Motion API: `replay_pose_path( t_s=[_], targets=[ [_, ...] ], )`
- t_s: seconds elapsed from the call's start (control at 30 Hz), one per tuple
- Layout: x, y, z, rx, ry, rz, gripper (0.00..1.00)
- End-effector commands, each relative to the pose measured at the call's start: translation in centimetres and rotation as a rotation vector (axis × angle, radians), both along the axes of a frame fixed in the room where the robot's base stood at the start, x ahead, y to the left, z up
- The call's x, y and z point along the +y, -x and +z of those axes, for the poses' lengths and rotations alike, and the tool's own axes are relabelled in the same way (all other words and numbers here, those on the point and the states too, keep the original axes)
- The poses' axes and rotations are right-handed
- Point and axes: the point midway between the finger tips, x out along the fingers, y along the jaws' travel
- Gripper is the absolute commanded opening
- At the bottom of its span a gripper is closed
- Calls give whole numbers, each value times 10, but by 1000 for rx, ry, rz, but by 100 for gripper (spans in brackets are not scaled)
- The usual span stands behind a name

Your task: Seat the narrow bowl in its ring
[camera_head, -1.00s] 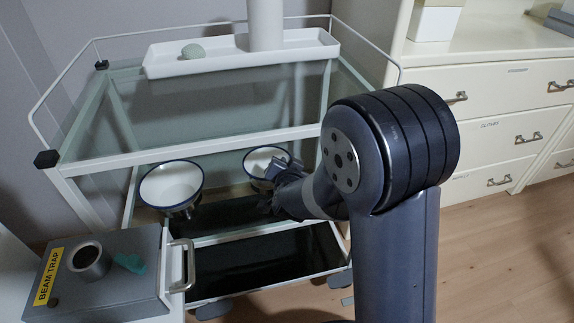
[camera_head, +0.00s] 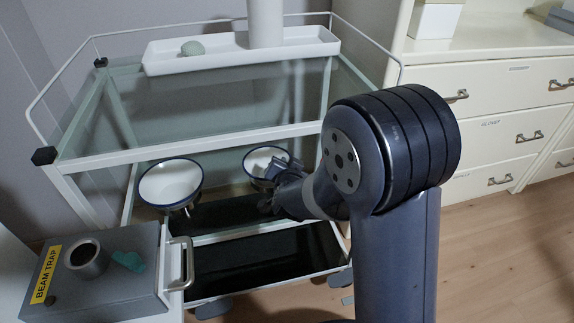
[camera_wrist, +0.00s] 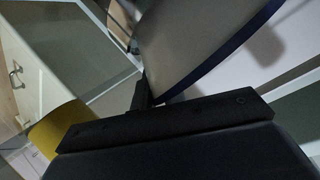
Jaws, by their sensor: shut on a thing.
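A white bowl with a dark blue rim (camera_head: 258,161), the smaller-looking of two, is at the cart's lower level. My gripper (camera_head: 281,168) is shut on its right edge. I take it to be the narrow bowl. In the wrist view, the bowl (camera_wrist: 195,45) fills the upper middle, its blue rim close beside the dark finger (camera_wrist: 141,94). A wider-looking white bowl with a blue rim (camera_head: 170,183) stands to the left, with metal support parts under it. I cannot make out a ring under the held bowl; its underside is hidden.
The cart's glass top (camera_head: 210,115) and white frame rail (camera_head: 190,148) lie above and in front of the bowls. A dark lower shelf (camera_head: 250,262) is below. A grey BEAM TRAP box (camera_head: 120,290) stands at front left. Cream drawers (camera_head: 490,90) stand at right.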

Motion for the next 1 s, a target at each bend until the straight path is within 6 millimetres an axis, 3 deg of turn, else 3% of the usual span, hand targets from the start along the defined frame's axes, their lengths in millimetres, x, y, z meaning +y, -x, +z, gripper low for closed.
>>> replay_pose_path(
  t_s=[0.87, 0.9, 1.0],
  targets=[
    [0, 0, -2, -1, 0, 0, 0],
    [0, 0, -2, -1, 0, 0, 13],
    [0, 0, -2, -1, 0, 0, 21]
  ],
)
